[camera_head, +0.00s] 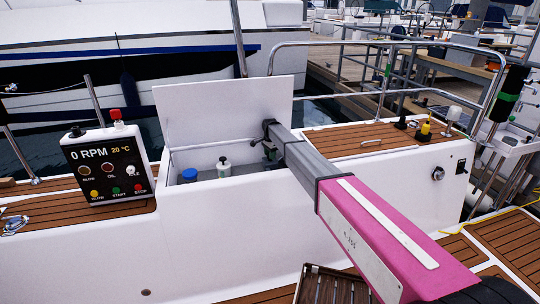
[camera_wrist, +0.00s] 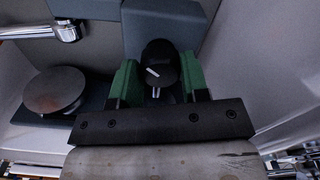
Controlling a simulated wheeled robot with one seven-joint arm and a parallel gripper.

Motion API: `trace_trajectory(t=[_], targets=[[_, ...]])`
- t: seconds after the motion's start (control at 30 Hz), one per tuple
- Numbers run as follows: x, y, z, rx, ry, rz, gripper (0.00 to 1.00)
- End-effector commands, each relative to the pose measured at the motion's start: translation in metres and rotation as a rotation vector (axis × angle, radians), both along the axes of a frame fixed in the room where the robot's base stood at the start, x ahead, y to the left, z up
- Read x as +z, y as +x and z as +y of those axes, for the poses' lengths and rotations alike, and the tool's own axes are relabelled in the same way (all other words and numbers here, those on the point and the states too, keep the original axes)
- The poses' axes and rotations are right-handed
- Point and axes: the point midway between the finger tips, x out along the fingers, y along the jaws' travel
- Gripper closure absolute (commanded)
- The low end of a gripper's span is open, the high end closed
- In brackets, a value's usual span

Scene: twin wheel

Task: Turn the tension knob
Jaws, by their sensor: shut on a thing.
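The tension knob (camera_wrist: 160,55) is round and black with a short white pointer line, and shows in the wrist view. It sits in front of a blue-grey housing (camera_wrist: 185,27). The two green fingers of my gripper (camera_wrist: 159,70) stand on its left and right sides, shut on it. White marks lie just below the knob; the pointer line slants and is not in line with them. In the head view my gripper (camera_head: 269,150) reaches into the open white locker (camera_head: 237,175). The knob cannot be made out there.
The raised locker lid (camera_head: 220,108) stands behind my gripper. A blue-capped container (camera_head: 190,174) and a white bottle (camera_head: 224,168) stand in the locker. A black control panel (camera_head: 108,165) is at left. In the wrist view a round metal disc (camera_wrist: 54,90) and a chrome pipe (camera_wrist: 68,32) are at left.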

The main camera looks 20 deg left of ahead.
Motion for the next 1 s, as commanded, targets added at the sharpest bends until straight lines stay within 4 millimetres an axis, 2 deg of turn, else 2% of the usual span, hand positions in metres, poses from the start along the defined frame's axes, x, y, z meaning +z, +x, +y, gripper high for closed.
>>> trace_trajectory(t=[0.2, 0.5, 1.0], targets=[[0.0002, -0.0001, 0.0003, -0.179, 0.001, 0.001, 0.82], [0.0002, 0.0, 0.0005, -0.342, 0.001, 0.001, 0.82], [0.0003, 0.0001, 0.0006, -0.408, 0.001, 0.001, 0.82]])
